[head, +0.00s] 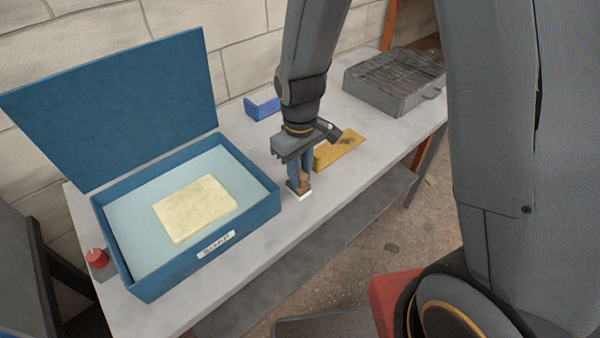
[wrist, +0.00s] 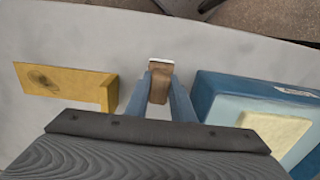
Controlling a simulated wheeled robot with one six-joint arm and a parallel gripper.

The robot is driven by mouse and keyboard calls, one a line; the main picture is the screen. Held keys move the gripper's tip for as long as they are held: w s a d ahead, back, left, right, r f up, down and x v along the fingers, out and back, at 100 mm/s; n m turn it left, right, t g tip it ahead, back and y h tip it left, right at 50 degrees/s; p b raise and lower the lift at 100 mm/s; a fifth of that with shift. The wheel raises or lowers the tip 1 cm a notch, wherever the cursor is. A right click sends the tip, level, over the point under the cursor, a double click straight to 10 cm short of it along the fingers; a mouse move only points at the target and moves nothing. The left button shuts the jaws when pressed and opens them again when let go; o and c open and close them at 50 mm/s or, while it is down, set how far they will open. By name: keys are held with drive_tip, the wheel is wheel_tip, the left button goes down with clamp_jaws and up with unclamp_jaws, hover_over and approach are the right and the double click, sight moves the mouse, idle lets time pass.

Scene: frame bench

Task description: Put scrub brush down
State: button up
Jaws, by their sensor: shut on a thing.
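The scrub brush (head: 304,182) has a brown wooden body and a white bottom edge. My gripper (head: 299,183) is shut on it, with a blue finger on either side, above or at the bench top; I cannot tell whether the white edge touches the surface. In the wrist view the brush (wrist: 160,82) sits between the two fingertips, its wooden body facing the camera and a strip of white at its far end.
An open blue box labelled SOAP (head: 268,205) holds a pale yellow block (head: 195,208), left of the brush. A yellow angled piece (head: 340,150) lies to the right. A blue holder (head: 262,106), a grey grill-like case (head: 395,82) and a red knob (head: 97,258) also stand there. The bench front is clear.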

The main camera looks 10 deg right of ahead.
sight(300, 173)
drive_tip(key=o, duration=0.9)
drive_tip(key=shift+f, duration=0.1)
wheel_tip(300, 173, up, 12)
drive_tip(key=b, duration=0.2)
drive_tip(key=s+d+f+m, duration=0.1)
drive_tip(key=s+d+m, duration=0.1)
drive_tip(key=d, duration=0.2)
drive_tip(key=s+d+f+m, duration=0.1)
drive_tip(key=s+d+m, duration=0.1)
drive_tip(key=d, duration=0.2)
drive_tip(key=s+d+f+m+t, duration=0.1)
drive_tip(key=s+d+m, duration=0.1)
drive_tip(key=s+d, duration=0.1)
drive_tip(key=shift+s+d+f+m, duration=0.15)
drive_tip(key=shift+d+m, duration=0.25)
drive_tip(key=shift+d, duration=0.4)
